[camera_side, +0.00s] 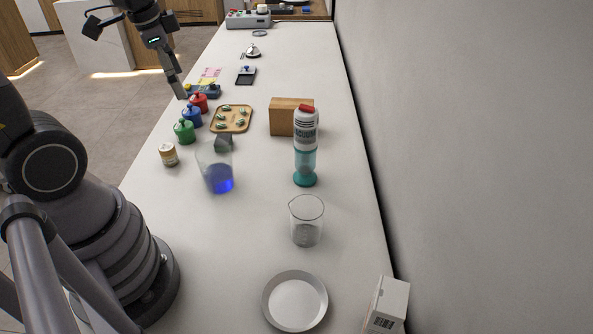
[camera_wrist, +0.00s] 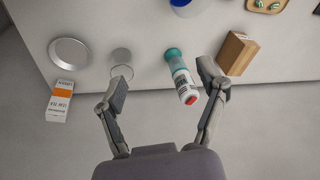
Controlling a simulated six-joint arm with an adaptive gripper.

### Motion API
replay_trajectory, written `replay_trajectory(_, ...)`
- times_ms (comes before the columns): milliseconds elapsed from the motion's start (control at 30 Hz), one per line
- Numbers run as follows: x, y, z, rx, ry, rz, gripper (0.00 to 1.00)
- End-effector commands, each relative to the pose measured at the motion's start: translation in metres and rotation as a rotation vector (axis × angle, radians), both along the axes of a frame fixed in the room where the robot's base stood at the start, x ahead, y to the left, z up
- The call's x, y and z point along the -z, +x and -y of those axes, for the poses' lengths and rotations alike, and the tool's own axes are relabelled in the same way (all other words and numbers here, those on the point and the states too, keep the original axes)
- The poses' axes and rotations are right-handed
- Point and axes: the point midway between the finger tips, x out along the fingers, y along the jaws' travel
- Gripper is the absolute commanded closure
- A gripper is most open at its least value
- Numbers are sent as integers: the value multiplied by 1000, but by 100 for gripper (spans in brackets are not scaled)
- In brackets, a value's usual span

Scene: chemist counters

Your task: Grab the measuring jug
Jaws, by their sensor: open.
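The clear measuring jug (camera_side: 306,226), with a spout and faint marks, stands upright and empty at the front middle of the counter in the side view. In the wrist view the jug (camera_wrist: 121,70) is hard to make out, beside the left finger's tip. My gripper (camera_wrist: 162,76) is open, with its fingers wide apart and nothing between them held. The jug appears near the left finger, apart from it as far as I can tell.
A teal bottle with white label and red cap (camera_side: 305,135) stands behind the jug, beside a wooden block (camera_side: 283,117). A plate (camera_side: 295,302) and white box (camera_side: 388,304) are in front. The wall (camera_side: 470,170) runs along the right. A dark arm end (camera_side: 155,40) shows top left.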

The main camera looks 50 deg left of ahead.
Motion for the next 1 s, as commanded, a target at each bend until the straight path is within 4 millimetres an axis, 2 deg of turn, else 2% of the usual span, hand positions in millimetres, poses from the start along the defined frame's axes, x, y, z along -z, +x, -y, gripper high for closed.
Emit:
replay_trajectory(33, 22, 7, -8, 59, 9, -62, 28)
replay_trajectory(100, 47, 14, -18, 152, 20, -116, 28)
replay_trajectory(200, 78, 18, -29, 268, 22, -180, 28)
replay_trajectory(300, 100, 19, -36, 351, 19, -220, 28)
replay_trajectory(567, 132, 18, -40, 420, 12, -251, 28)
replay_trajectory(800, 178, 18, -40, 418, 11, -252, 28)
replay_trajectory(1000, 199, 19, -40, 417, 13, -247, 28)
